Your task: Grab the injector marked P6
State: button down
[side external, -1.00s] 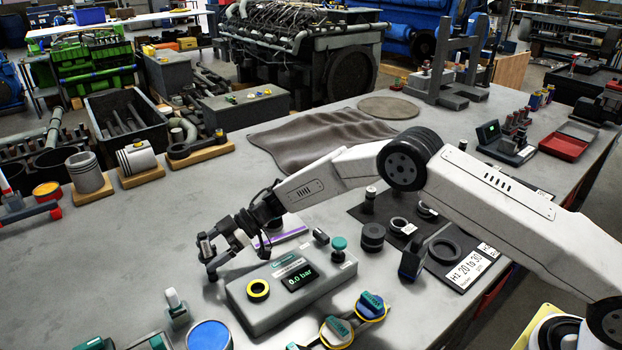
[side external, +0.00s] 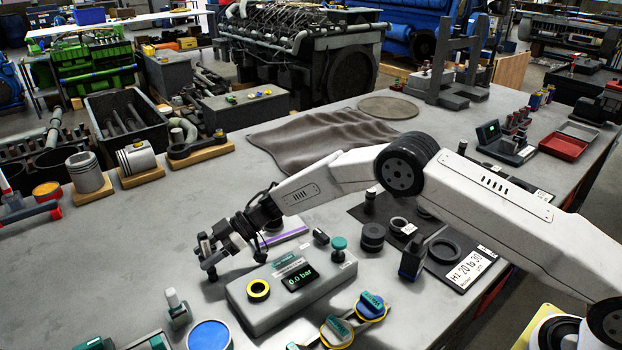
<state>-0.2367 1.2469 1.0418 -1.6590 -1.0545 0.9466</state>
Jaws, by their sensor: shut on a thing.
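My gripper (side external: 208,258) is low over the bench, left of the grey tester. Its jaws are shut on a small part that they mostly hide, so I cannot tell what it is. No P6 mark is readable in this view, and I cannot pick out the injector with that mark. The grey tester (side external: 262,313) has a display reading 0.0 bar, a yellow ring and a green knob (side external: 339,244).
A white plate with a purple edge (side external: 288,230) lies behind the tester. A small upright fitting (side external: 177,307) and a blue-topped can (side external: 209,336) stand in front left. Yellow-and-blue round parts (side external: 371,306) lie at the right front. The bench is clear left of my gripper.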

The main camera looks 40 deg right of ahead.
aim_at(204, 242)
jog(key=shift+r, duration=0.2)
jog(key=shift+r, duration=1.35)
jog(key=shift+s+r, duration=0.15)
jog(key=shift+r, duration=0.15)
jog(key=s+d+r, duration=0.2)
jog(key=s+r, duration=0.2)
jog(key=s, duration=0.2)
jog(key=s+d+r, duration=0.3)
jog(key=s+r, duration=0.2)
jog(key=s, duration=0.1)
jog(key=shift+s+d+r, duration=0.2)
jog(key=shift+s+d, duration=0.05)
jog(key=shift+d, duration=0.1)
